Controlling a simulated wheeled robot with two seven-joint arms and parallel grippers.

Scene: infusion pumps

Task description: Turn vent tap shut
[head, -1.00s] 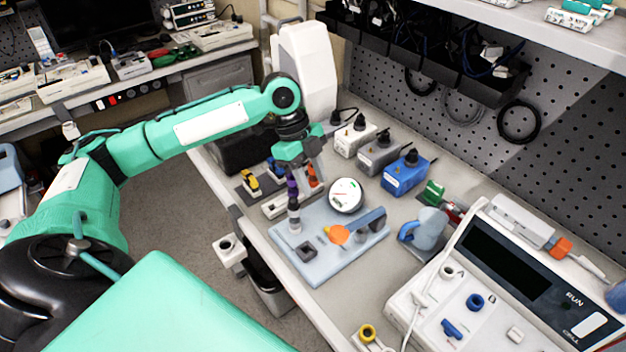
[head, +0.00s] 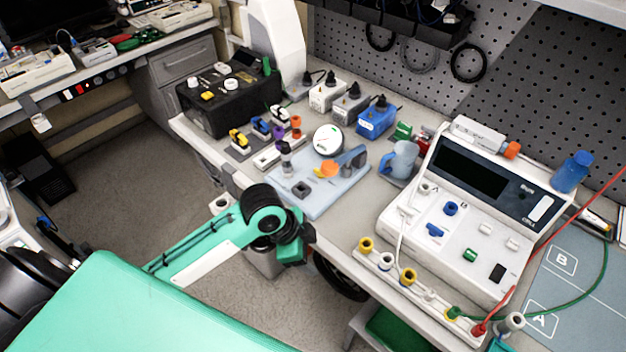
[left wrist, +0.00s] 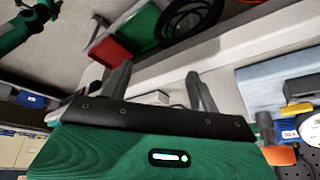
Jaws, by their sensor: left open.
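A pale blue plate (head: 340,195) lies on the bench. It bears a tap with an orange handle (head: 327,169), a round white gauge (head: 327,139), a grey-blue block and a dark square socket. A clear and dark upright fitting (head: 286,158) stands at its left edge. My left gripper (head: 300,243) is off the front edge of the bench, nearer than the plate and touching nothing there. In the left wrist view its two fingers (left wrist: 158,72) stand apart with nothing between them. The orange handle (left wrist: 280,155) also shows at that view's right edge. My right gripper is not seen.
A blue jug (head: 400,160) stands right of the plate, beside a large white console (head: 470,215). A black box (head: 228,100) and several small pumps (head: 376,117) stand behind. Red and green cables cross at right.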

